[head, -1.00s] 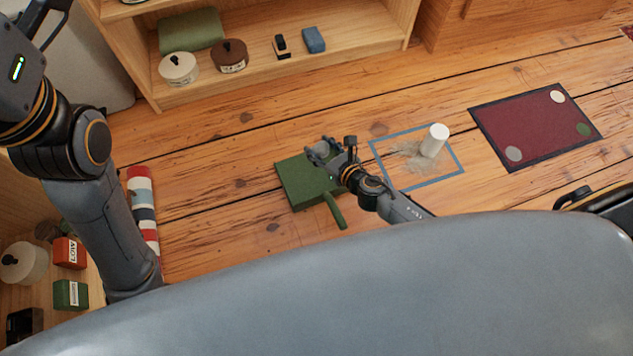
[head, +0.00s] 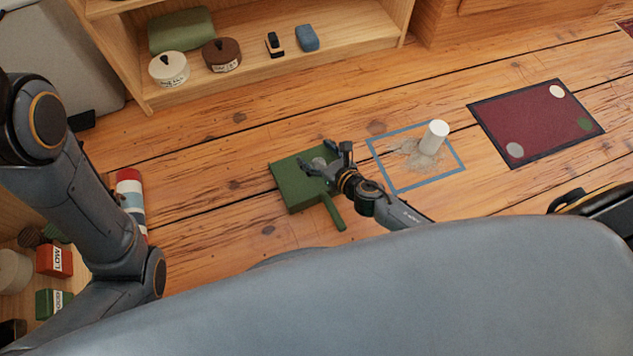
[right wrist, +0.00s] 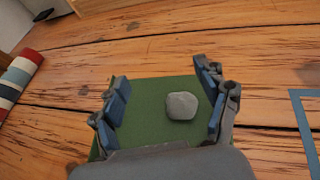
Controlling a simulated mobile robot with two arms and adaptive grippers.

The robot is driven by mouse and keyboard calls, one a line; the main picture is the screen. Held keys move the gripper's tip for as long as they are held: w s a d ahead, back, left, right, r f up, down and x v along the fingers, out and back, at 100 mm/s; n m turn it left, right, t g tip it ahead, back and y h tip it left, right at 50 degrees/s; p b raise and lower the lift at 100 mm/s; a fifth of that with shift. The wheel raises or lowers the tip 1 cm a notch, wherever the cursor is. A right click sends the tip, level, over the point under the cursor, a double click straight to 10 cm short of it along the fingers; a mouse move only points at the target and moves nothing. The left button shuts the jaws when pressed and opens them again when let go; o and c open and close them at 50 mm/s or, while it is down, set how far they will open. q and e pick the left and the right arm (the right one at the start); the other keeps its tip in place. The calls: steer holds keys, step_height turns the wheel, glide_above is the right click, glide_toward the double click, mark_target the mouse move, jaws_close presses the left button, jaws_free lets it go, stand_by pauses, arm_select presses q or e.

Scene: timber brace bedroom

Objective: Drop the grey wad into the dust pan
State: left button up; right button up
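The green dust pan (head: 292,187) lies flat on the wooden floor, its handle toward me. The grey wad (head: 318,163) shows over its pan surface, partly hidden by my gripper. In the right wrist view the rounded grey wad (right wrist: 182,105) appears to lie on the green pan (right wrist: 150,120), between the spread fingers and nearer the right one. My right gripper (head: 327,161) is open just above the pan, with a visible gap to the wad on the left side. My left arm shows at the left; its gripper is out of view.
A blue-outlined square (head: 401,187) with grey dust and a white cylinder (head: 434,137) is right of the pan. A dark red mat (head: 535,125) lies farther right. A shelf (head: 180,94) with tins stands behind. A striped roll (head: 131,195) lies left. Floor around the pan is clear.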

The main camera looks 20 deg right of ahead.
steer(key=v, duration=1.2)
steer(key=shift+r, duration=0.1)
